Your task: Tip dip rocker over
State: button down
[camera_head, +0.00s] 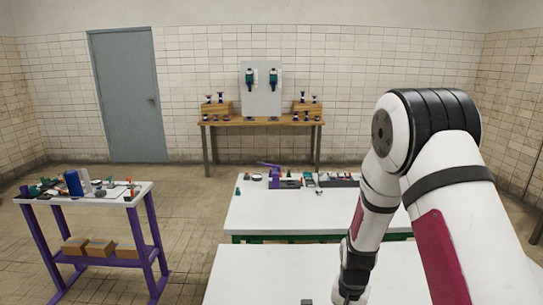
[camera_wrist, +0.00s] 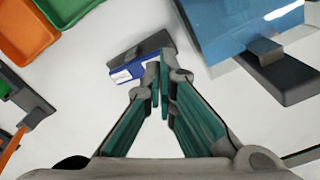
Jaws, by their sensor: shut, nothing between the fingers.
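In the wrist view, a small dark grey block with a blue and white face (camera_wrist: 124,73) lies on the white surface just beyond my fingertips. It may be the dip rocker, but I cannot tell for sure. My gripper (camera_wrist: 160,92) points at it with its teal fingers together and nothing between them. The fingertips overlap the block's right end in the picture; I cannot tell whether they touch it. In the head view, my arm reaches down to the near white table, and the gripper is cut off by the bottom edge.
In the wrist view, a blue panel on a dark base (camera_wrist: 292,82) is at upper right. Orange (camera_wrist: 22,35) and green (camera_wrist: 66,8) trays are at upper left. A dark piece (camera_wrist: 22,95) sits at left. The white table (camera_head: 250,275) has clear room.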

jog(key=shift+f+b, duration=0.6)
jog(key=shift+f, duration=1.3)
jog(key=shift+r+p, duration=1.5)
jog(key=shift+r, duration=2.8)
